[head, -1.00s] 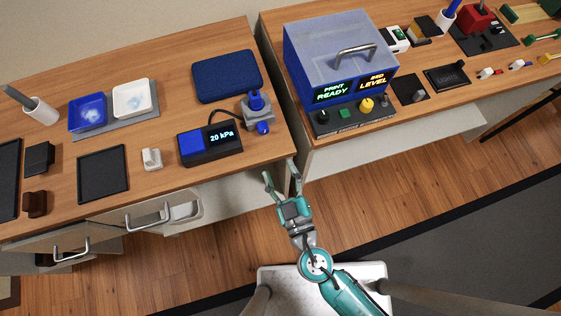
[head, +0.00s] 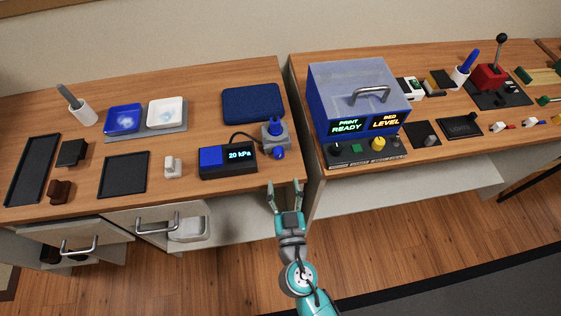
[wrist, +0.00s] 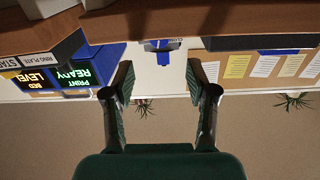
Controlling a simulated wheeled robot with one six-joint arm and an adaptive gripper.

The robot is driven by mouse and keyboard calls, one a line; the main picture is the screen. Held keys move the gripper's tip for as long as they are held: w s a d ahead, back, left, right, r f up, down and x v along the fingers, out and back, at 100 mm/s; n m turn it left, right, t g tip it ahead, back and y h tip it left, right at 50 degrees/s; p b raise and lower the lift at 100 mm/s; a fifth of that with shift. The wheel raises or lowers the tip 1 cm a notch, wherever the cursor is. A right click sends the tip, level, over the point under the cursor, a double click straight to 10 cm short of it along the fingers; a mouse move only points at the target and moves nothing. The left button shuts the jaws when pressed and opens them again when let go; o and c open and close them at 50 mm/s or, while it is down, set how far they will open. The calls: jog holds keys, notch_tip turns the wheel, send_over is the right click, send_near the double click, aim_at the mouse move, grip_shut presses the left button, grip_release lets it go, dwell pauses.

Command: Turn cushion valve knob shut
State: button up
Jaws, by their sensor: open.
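The cushion valve is a grey block (head: 275,136) with a blue top, at the right front corner of the left desk in the head view. Its blue knob (head: 278,153) faces the front edge. The blue cushion (head: 253,104) lies behind it, and a gauge box (head: 228,160) to its left reads 20 kPa. My gripper (head: 285,187) is open and empty, just in front of the desk edge and apart from the knob. In the wrist view a blue part (wrist: 162,45), seemingly the valve's, shows beyond the open fingers (wrist: 161,80).
A blue printer box (head: 350,90) stands on the right desk (head: 440,165), with a narrow gap between the desks. A white switch block (head: 172,167) and a black tray (head: 124,174) sit left of the gauge. A drawer handle (head: 157,226) sticks out below.

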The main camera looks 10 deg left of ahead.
aim_at(279, 157)
jog(key=x, duration=0.9)
jog(key=shift+w, duration=0.25)
grip_shut()
